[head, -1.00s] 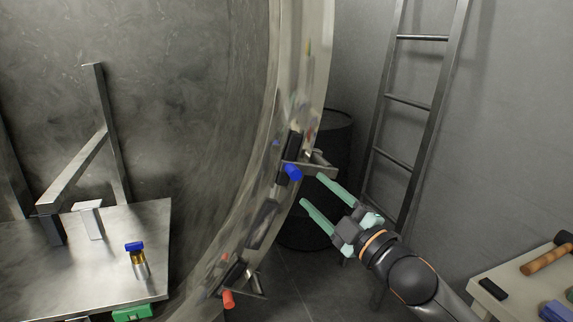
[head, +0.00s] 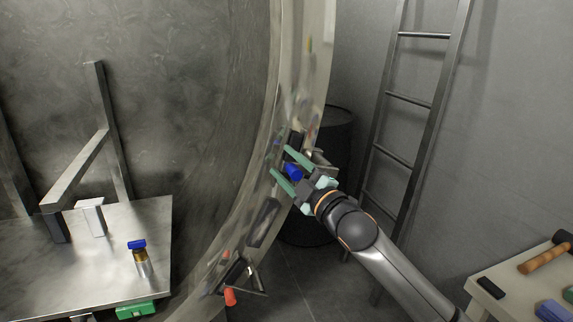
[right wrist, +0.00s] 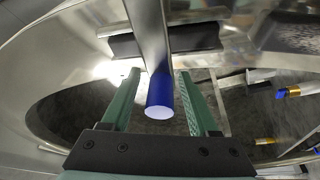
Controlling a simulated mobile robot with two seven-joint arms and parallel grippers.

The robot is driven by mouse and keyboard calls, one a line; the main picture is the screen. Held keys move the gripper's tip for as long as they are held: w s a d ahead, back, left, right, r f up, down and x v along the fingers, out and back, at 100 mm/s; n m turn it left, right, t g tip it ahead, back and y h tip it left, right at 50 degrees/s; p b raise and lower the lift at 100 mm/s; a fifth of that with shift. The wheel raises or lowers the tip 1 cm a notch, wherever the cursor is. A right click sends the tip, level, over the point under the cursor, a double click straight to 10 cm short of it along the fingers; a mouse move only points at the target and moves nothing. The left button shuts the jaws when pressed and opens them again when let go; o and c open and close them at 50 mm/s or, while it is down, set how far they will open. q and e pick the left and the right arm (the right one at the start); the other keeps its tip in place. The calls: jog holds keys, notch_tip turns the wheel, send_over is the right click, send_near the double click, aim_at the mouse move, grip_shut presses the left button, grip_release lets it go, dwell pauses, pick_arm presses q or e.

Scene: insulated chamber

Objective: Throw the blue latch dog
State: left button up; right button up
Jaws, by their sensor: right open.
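The blue latch dog (head: 292,171) is a short blue cylinder on the rim of the round metal chamber opening. My right gripper (head: 283,163) is at it, with its two pale green fingers open on either side of the blue end. In the right wrist view the blue latch dog (right wrist: 160,98) stands between the open fingers (right wrist: 158,100), with gaps visible on both sides. A metal bar runs up from its far end. My left gripper is not in view.
A red handle (head: 230,296) sits lower on the rim. A metal table (head: 60,270) inside holds a blue-capped vial (head: 140,258). A ladder (head: 420,100) leans behind my right arm. A side bench (head: 500,310) with tools stands at the right.

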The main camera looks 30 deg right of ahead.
grip_shut()
dwell(0.5)
dwell(1.0)
